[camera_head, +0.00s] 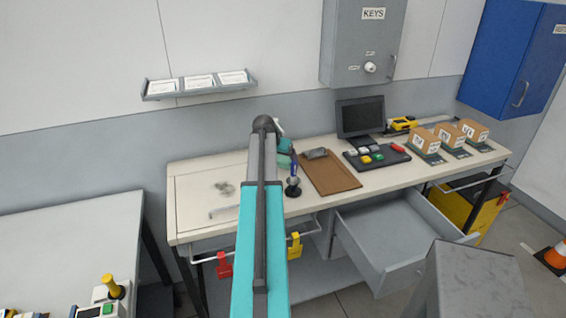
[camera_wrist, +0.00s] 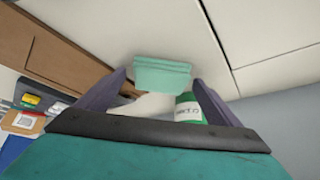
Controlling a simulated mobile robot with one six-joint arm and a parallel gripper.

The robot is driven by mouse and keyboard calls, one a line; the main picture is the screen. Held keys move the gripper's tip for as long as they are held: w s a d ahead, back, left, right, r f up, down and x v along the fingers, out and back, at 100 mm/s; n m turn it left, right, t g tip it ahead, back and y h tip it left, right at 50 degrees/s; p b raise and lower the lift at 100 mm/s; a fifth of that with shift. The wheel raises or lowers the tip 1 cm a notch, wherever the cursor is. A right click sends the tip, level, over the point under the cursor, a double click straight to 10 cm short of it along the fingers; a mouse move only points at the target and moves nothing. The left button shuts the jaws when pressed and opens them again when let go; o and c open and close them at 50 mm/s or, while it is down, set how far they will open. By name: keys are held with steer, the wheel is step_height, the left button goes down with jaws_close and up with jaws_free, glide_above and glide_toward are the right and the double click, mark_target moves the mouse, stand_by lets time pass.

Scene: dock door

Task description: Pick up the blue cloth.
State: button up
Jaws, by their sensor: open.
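The blue cloth (camera_wrist: 162,76) shows in the wrist view as a folded teal piece on the pale bench top, just beyond and between my fingertips. My gripper (camera_wrist: 157,80) is open, with one dark finger on each side and nothing held. I see no contact between the fingers and the cloth. In the head view my arm reaches over the bench and hides much of this spot; I cannot clearly tell teal cloth from teal gripper there.
A brown clipboard (camera_head: 330,174) lies to the right on the bench (camera_head: 195,185). A drawer (camera_head: 385,235) stands open below.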

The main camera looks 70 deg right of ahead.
mark_target(282, 160)
steer(key=shift+c, duration=0.5)
steer(key=c, duration=1.1)
steer(key=shift+r, duration=0.15)
steer(key=shift+r+b, duration=0.95)
steer(key=shift+r, duration=0.6)
steer(key=a+b, duration=0.1)
steer(key=a, duration=0.5)
steer(key=w+a+b, duration=0.1)
steer(key=a+b, duration=0.1)
steer(key=a, duration=0.4)
steer(key=a+b, duration=0.2)
steer(key=a, duration=0.4)
steer(key=shift+w, duration=0.4)
